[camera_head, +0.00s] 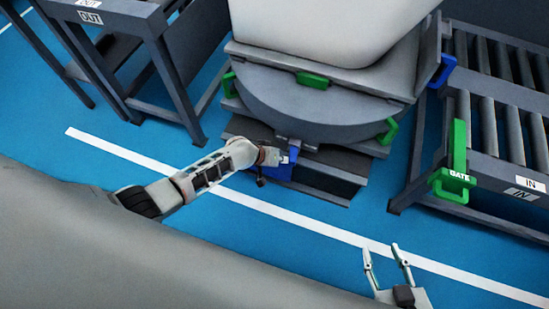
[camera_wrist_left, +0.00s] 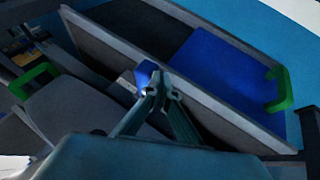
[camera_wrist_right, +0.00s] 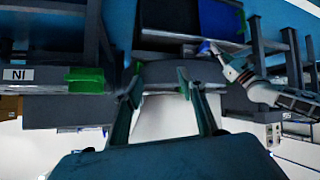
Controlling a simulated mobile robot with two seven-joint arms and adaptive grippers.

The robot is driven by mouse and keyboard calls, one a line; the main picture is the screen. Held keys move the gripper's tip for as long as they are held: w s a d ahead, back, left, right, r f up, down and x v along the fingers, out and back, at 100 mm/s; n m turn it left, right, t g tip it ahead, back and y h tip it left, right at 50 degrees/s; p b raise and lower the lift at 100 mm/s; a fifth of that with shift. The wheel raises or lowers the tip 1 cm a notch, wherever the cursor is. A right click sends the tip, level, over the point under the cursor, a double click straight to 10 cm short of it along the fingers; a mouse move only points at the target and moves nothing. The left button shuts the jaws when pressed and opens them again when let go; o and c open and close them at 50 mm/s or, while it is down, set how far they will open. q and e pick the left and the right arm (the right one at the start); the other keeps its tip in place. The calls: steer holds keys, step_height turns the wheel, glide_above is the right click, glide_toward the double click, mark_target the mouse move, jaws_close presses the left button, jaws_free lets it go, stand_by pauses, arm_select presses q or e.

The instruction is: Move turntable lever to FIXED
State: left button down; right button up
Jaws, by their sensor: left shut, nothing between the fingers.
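The grey round turntable (camera_head: 310,105) carries a large white toilet body. Below its front edge is a blue lever part (camera_head: 280,171) with a small white patch, whose lettering is too small to read. My left gripper (camera_head: 272,157) is right at this blue part and partly hides it. In the left wrist view, my left gripper (camera_wrist_left: 172,88) has its fingers together and empty, with a small blue piece (camera_wrist_left: 146,76) beside the tips. I cannot tell if they touch. My right gripper (camera_head: 386,255) is open and empty, low in front, away from the turntable.
Green handles (camera_head: 312,80) sit on the turntable rim. On the right stand the IN roller conveyor (camera_head: 500,130), a green GATE handle (camera_head: 453,180) and a blue handle (camera_head: 443,70). The OUT frame (camera_head: 130,40) stands at the left. The blue floor in front is clear.

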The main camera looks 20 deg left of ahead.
mark_target(293, 163)
arm_select(q)
steer(key=d, duration=0.3)
steer(key=shift+s+f+p, duration=0.1)
steer(key=shift+s+p, duration=0.05)
steer(key=shift+p, duration=0.25)
steer(key=shift+d, duration=0.2)
arm_select(e)
steer(key=shift+d+r, duration=0.1)
arm_select(q)
steer(key=shift+d, duration=0.2)
steer(key=shift+a, duration=0.1)
